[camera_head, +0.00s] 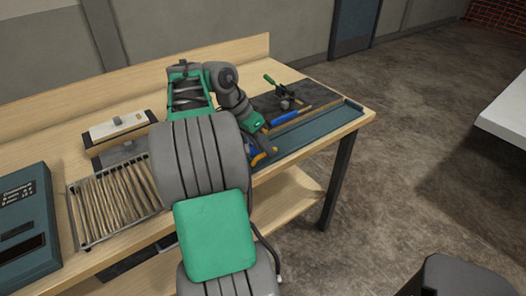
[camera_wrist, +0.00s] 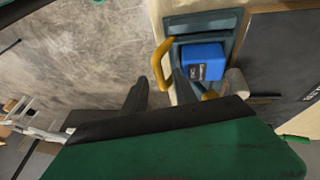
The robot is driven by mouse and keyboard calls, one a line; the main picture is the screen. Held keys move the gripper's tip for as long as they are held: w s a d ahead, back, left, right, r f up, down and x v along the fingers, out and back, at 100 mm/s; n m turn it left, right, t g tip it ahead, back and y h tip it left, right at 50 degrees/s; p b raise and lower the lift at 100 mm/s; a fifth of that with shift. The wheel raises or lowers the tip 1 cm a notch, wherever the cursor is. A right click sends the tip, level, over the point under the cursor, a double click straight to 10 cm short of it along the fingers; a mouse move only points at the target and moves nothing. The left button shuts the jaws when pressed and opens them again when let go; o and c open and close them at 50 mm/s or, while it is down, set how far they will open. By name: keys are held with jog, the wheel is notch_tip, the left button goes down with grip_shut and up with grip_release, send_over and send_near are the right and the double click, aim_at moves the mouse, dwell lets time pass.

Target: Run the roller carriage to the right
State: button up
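The roller carriage is a blue block (camera_wrist: 202,62) with a curved yellow handle (camera_wrist: 162,62), sitting in a long teal track (camera_head: 325,128) along the front of the bench. In the head view the yellow handle (camera_head: 259,158) shows near the track's left part, partly hidden by my arm. My gripper (camera_head: 264,152) is beside the handle. In the wrist view my gripper (camera_wrist: 160,88) is open, its dark fingers apart, with the handle's lower end appearing between them. I cannot tell whether either finger touches it.
Behind the track are a dark mat (camera_head: 322,93), a blue-handled tool (camera_head: 290,116) and a green-handled clamp-like tool (camera_head: 284,92). A slatted rack (camera_head: 115,203) and teal box (camera_head: 25,225) stand left. The track right of the carriage looks clear to the bench end.

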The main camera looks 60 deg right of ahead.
jog(key=shift+d+f, duration=0.1)
jog(key=shift+f, duration=0.1)
jog(key=shift+c, duration=0.4)
grip_shut()
dwell(0.9)
